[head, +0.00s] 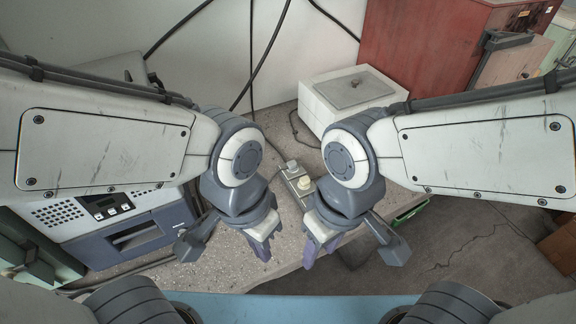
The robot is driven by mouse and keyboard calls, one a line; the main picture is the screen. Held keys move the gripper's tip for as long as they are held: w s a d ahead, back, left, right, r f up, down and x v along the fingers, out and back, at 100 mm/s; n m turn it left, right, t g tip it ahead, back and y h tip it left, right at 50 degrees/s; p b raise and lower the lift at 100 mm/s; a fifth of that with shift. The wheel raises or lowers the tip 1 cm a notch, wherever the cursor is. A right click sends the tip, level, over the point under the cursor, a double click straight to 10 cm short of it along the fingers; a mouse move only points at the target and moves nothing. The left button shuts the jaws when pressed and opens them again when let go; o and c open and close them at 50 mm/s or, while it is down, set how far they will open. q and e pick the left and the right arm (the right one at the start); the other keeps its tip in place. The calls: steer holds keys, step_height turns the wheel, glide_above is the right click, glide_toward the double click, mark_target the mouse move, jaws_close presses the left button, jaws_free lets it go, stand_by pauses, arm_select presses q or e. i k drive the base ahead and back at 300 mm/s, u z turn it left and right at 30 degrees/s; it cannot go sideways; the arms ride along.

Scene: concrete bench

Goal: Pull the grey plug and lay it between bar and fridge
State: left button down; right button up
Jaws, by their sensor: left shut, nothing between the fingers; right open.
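A pale power bar (293,184) lies on the speckled bench top, partly hidden by my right gripper and wrist. A light grey plug (291,166) appears to sit at its far end, and a cream plug (305,183) is nearer to me. A white box with a grey top panel (330,110), seemingly the fridge, stands behind the bar at the back right. My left gripper (262,248) is shut and empty, in front of the bar to the left. My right gripper (316,252) is open and empty, just in front of the bar. Both point down, apart from the plugs.
A grey-and-white machine with a control panel (105,205) stands at the left. Dark cables (258,70) hang down the back wall. A red cabinet (425,45) stands at the back right. Bench top between bar and white box looks mostly clear, with a thin cord there.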

mark_target(292, 166)
steer(key=z, duration=1.75)
steer(key=i, duration=0.95)
steer(key=u, duration=3.15)
